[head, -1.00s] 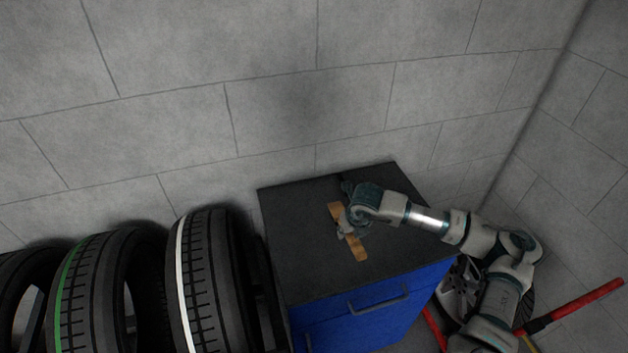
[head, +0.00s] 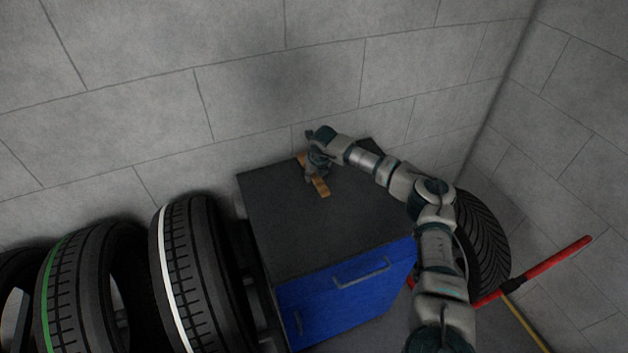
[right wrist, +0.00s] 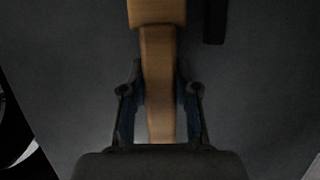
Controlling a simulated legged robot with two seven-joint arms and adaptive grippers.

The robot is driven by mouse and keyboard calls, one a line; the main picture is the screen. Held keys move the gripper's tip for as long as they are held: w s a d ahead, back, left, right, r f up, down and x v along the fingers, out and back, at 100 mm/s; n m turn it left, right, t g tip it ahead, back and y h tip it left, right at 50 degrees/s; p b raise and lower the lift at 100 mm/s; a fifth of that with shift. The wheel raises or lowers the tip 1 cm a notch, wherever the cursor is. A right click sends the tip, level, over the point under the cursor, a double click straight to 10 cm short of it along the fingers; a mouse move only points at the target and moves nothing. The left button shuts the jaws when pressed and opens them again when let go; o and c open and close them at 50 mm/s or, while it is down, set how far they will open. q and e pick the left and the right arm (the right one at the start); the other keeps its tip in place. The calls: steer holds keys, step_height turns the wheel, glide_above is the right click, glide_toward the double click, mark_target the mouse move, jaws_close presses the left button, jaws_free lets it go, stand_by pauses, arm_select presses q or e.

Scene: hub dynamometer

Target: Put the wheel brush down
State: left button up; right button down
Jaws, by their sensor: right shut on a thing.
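The wheel brush (head: 321,188) is a tan wooden piece over the dark top of the blue cabinet (head: 290,225). My right gripper (head: 313,172) is shut on it, near the back edge of that top. In the right wrist view the brush (right wrist: 158,60) runs lengthwise between the two fingers of my right gripper (right wrist: 159,90). Its wider block is at the top of that picture. Whether the brush touches the cabinet top or hangs just above it, I cannot tell. My left gripper is not in view.
Several tyres (head: 190,262) stand in a row left of the cabinet. Another tyre (head: 484,240) and a red bar (head: 555,265) are at its right. A small dark object (right wrist: 214,20) lies near the brush. The front of the cabinet top is clear. A grey wall stands behind.

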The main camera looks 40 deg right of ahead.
step_height(320, 180, down, 3)
steer(key=shift+a+r, duration=0.1)
steer(key=shift+r, duration=0.1)
steer(key=c, duration=0.9)
jaws_free()
steer(key=shift+a, duration=0.1)
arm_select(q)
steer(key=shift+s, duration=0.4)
arm_select(e)
steer(key=shift+o, duration=0.2)
steer(key=shift+s+r, duration=0.1)
steer(key=shift+r, duration=0.2)
steer(key=v, duration=1.1)
steer(key=shift+r, duration=0.15)
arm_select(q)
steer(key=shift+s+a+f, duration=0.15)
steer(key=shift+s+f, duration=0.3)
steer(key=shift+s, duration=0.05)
arm_select(e)
steer(key=shift+s+r, duration=0.1)
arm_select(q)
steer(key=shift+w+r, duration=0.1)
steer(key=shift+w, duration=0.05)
